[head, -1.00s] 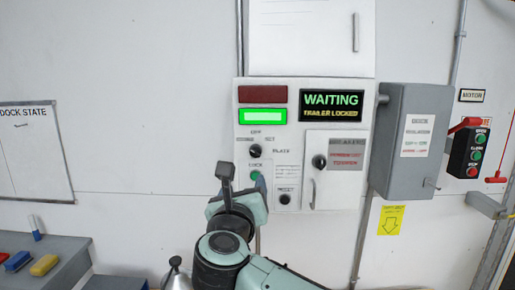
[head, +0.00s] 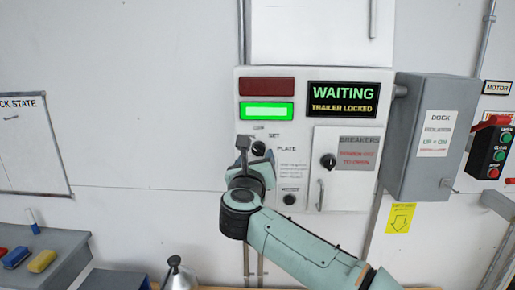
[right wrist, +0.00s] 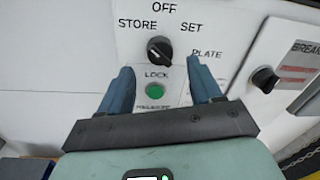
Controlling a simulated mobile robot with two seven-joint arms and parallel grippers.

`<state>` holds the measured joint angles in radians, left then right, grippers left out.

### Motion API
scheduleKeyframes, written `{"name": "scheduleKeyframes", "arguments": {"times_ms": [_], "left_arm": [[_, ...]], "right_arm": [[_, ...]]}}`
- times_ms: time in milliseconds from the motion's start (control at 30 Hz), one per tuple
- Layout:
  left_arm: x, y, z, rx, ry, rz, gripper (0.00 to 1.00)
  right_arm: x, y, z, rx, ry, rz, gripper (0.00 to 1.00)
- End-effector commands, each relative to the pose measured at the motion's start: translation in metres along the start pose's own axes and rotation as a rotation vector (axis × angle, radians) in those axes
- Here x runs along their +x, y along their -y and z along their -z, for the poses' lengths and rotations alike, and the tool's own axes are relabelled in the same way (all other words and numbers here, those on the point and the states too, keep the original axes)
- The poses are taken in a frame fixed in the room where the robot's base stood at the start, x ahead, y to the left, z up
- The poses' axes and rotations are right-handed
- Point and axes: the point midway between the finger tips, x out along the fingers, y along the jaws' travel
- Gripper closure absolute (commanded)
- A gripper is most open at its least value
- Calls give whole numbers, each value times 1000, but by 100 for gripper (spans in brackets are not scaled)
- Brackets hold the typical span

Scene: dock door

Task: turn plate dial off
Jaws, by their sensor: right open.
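The plate dial is a black round knob (head: 259,148) on the white control panel (head: 300,85). In the right wrist view the dial (right wrist: 160,51) has the words OFF above it, STORE to its left, SET to its upper right and PLATE to its right. I cannot tell surely which word its pointer faces. My right gripper (head: 243,145) is in front of the panel, just left of the dial, and partly covers the area below it. In the right wrist view the gripper (right wrist: 162,85) is open and empty, its blue fingers apart below the dial. My left gripper is not seen.
A green LOCK button (right wrist: 155,91) lies below the dial, between the fingers in view. A breaker door (head: 345,190) with its own black knob (head: 328,161) is right of it. A sign (head: 343,100) reads WAITING, TRAILER LOCKED. A grey box (head: 420,135) juts out at the right.

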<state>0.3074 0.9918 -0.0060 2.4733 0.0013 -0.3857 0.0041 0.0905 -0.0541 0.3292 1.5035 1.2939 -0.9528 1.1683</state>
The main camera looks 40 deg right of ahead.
Motion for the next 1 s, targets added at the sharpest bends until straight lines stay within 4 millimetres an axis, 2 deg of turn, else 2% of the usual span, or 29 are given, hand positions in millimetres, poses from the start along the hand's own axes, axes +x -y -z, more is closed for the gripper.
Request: {"name": "scheduleKeyframes", "arguments": {"times_ms": [100,233,400,633,667,800,833,1000], "left_arm": [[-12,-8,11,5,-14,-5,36],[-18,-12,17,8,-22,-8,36],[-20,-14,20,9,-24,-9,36],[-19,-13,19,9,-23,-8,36],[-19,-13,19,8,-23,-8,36],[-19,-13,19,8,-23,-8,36],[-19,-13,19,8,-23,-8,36],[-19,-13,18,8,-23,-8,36]], "right_arm": [[22,1,-4,1,1,3,36],[37,0,-2,2,0,2,36],[45,1,-1,0,1,1,36],[45,0,0,-1,0,0,36],[45,0,0,-1,0,0,39],[45,0,0,0,0,0,84],[45,0,0,0,0,0,92],[45,0,0,2,0,1,92]]}}
